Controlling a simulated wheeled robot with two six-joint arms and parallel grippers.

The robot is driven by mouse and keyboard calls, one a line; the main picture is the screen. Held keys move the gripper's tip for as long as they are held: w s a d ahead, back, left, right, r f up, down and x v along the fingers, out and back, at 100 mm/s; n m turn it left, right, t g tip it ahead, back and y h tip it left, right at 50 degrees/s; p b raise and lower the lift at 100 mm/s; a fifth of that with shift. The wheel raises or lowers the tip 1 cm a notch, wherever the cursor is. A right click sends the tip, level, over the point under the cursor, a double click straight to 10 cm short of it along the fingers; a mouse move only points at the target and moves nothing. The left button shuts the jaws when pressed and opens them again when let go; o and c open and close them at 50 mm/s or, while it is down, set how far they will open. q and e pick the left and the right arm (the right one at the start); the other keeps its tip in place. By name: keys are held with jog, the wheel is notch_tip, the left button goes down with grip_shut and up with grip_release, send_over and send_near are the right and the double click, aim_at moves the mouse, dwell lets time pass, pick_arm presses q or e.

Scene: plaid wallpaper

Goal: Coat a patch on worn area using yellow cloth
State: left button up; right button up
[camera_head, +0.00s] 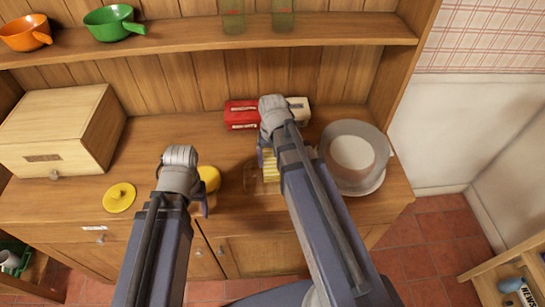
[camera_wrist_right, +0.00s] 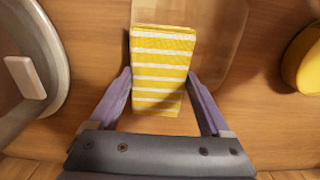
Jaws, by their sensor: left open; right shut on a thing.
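The yellow cloth (camera_wrist_right: 164,60), a folded block with white stripes, is between the two fingers of my right gripper (camera_wrist_right: 159,80), which is shut on it. In the head view the cloth (camera_head: 269,166) shows beside my right arm, which partly covers it. A paler rounded patch on the wooden counter, the worn area (camera_wrist_right: 216,50), lies under and beside the cloth. It also shows faintly in the head view (camera_head: 254,184). I cannot tell whether the cloth touches the counter. My left gripper (camera_head: 203,205) is open near the counter's front edge, mostly hidden by its arm.
A yellow pot (camera_head: 209,178) is beside my left gripper, and its yellow lid (camera_head: 119,197) lies further left. A wooden bread box (camera_head: 62,130) stands at left. Red (camera_head: 240,106) and white (camera_head: 299,108) boxes are behind.

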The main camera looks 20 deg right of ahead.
aim_at(274, 171)
jog(key=shift+s+a+r, duration=0.1)
jog(key=shift+s+a, duration=0.15)
jog(key=shift+s, duration=0.6)
jog(key=shift+s+a, duration=0.25)
jog(key=shift+s, duration=0.6)
jog(key=shift+s+a, duration=0.25)
jog(key=shift+s, duration=0.6)
jog(key=shift+s+a, duration=0.2)
jog(key=shift+s, duration=0.6)
notch_tip(274, 171, up, 6)
jog(key=p, duration=0.6)
